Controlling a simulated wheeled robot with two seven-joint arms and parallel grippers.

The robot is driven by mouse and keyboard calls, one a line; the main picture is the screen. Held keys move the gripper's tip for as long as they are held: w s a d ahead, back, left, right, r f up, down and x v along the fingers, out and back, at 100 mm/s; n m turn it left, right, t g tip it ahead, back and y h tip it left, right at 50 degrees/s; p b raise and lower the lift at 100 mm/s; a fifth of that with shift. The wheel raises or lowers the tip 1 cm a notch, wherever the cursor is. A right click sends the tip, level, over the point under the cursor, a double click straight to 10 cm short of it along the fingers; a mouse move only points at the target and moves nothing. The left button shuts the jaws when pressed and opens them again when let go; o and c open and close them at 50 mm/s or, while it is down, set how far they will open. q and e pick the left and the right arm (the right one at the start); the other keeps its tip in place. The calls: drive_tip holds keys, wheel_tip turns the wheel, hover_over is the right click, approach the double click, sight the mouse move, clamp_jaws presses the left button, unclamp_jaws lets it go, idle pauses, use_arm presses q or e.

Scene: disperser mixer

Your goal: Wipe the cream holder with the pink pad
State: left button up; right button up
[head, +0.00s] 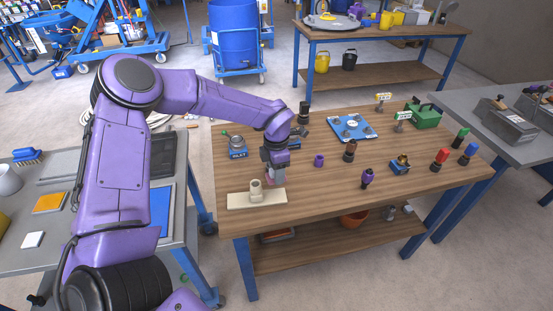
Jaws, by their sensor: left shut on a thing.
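The cream holder (240,202) is a flat base with a short upright socket. It sits near the front left corner of the wooden table. My left gripper (274,171) points down just behind and to the right of the socket. It is shut on the pink pad (274,180), of which only a small part shows under the jaws. The pad is close to the holder's right end; I cannot tell whether they touch. My right gripper is not in view.
A blue block (237,148) with a round part stands behind the holder. A purple ring (319,160) and a dark purple piece (367,178) stand to the right. A blue plate (353,128) lies further back. The tabletop's front middle is clear.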

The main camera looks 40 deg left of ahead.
use_arm(q)
drive_tip(key=shift+s+r+p, duration=0.1)
drive_tip(key=shift+r+p, duration=0.75)
drive_tip(key=shift+r, duration=0.5)
drive_tip(key=shift+f, duration=0.1)
